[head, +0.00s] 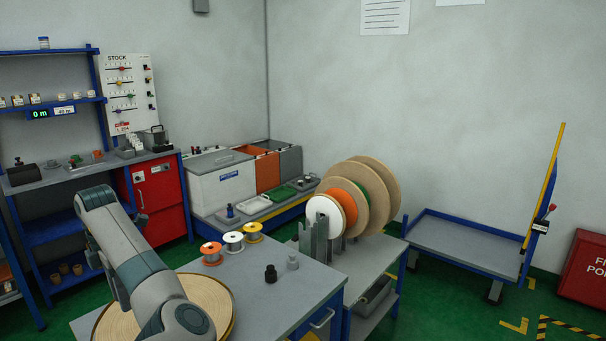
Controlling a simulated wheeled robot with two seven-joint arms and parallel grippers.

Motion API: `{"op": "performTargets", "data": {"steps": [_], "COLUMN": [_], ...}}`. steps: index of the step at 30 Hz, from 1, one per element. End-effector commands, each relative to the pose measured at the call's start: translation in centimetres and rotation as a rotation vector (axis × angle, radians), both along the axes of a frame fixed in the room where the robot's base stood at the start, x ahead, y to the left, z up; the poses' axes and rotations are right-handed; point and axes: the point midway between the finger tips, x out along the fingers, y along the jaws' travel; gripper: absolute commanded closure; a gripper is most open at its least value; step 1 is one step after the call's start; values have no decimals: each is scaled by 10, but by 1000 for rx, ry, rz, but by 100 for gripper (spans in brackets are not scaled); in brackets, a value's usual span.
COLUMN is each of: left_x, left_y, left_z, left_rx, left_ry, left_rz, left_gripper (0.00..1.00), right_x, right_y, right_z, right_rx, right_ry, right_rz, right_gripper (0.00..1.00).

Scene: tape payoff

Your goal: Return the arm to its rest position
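My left arm (135,250) rises from the bottom left of the head view, bends at its upper end and comes down over a large tan disc (221,300) on the grey worktable (290,306). A rounded grey and teal joint (187,320) is the nearest part of it. I cannot make out the fingers of my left gripper, so whether it is open or holds anything is not shown. My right arm and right gripper are not in view.
Orange (211,253), white (233,242) and yellow (253,232) spools stand on the worktable near a black knob-like piece (271,273). Large reels (375,185) stand on a rack behind. A shelf unit (48,98) is at left, a blue-framed cart (465,245) at right. Green floor lies between.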

Motion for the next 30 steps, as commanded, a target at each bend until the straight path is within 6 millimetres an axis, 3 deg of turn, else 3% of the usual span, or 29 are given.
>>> {"op": "performTargets", "data": {"steps": [8, 17, 24, 30], "left_x": [-13, -39, -80, -115], "left_y": [14, 38, 61, 66], "left_z": [-24, -66, -116, -152], "left_rx": [46, 141, 283, 400], "left_ry": [1, 9, 36, 71], "left_rz": [-48, -171, -403, -667], "left_gripper": [72, 72, 72, 72], "right_x": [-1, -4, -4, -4], "right_y": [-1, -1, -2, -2], "right_z": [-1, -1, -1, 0], "right_rx": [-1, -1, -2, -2], "right_ry": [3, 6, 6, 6], "right_rz": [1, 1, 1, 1], "right_gripper": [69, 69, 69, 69]}}
